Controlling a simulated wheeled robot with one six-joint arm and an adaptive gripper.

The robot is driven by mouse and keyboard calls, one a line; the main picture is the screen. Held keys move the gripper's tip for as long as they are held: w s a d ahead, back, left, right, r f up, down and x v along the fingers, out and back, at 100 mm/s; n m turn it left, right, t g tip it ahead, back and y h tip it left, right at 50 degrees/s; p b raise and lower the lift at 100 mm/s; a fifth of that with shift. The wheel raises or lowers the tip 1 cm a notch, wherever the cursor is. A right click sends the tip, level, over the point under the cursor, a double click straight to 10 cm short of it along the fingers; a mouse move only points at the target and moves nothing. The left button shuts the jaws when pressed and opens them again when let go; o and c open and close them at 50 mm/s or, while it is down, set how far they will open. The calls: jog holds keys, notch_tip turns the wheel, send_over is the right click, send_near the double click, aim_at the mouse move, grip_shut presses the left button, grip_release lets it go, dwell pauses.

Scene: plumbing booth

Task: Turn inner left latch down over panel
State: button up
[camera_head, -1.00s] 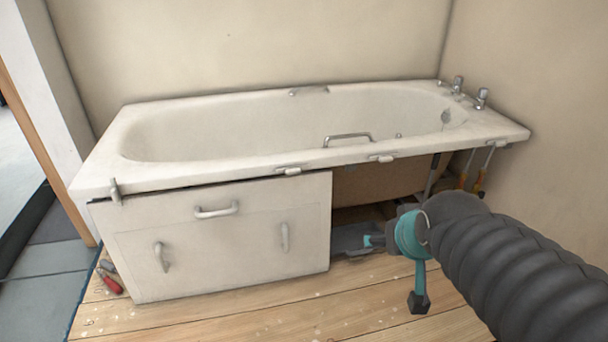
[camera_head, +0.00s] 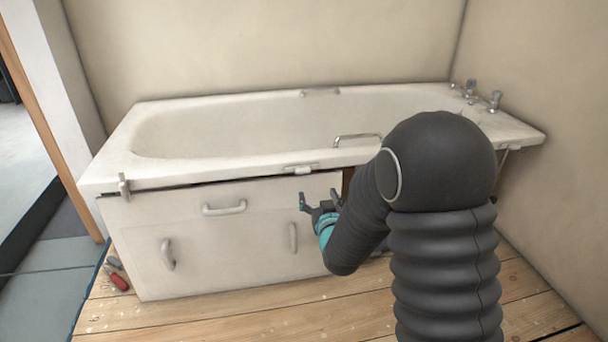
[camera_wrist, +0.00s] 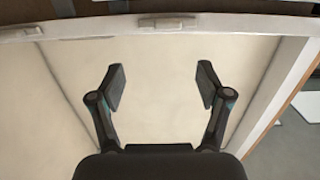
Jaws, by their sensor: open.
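The inner left latch (camera_head: 300,169) is a small pale piece lying level along the bath's front rim, above the right part of the white panel (camera_head: 185,245). In the wrist view, a latch (camera_wrist: 167,22), likely the same one, shows on the rim near the top centre. My gripper (camera_head: 320,202) is open and empty, just below and slightly right of the latch, in front of the panel's upper right corner. Its spread fingers also show in the wrist view (camera_wrist: 161,80), apart from the latch.
The outer left latch (camera_head: 124,187) hangs down over the panel's left end. The panel carries several grey handles, one of them (camera_head: 225,209) near its top. My arm hides the rim farther right. Red-handled tools (camera_head: 117,275) lie on the floor at the left. Taps (camera_head: 483,95) stand at the back right.

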aim_at(303, 173)
jog(key=shift+t+y, duration=0.3)
jog(key=shift+t, duration=0.1)
jog(key=x, duration=0.4)
jog(key=f+x, duration=0.1)
jog(key=x, duration=0.4)
jog(key=a+p+x, duration=0.1)
jog(key=x, duration=0.4)
jog(key=shift+a+f, duration=0.1)
jog(key=shift+f, duration=0.2)
jog(key=c, duration=1.2)
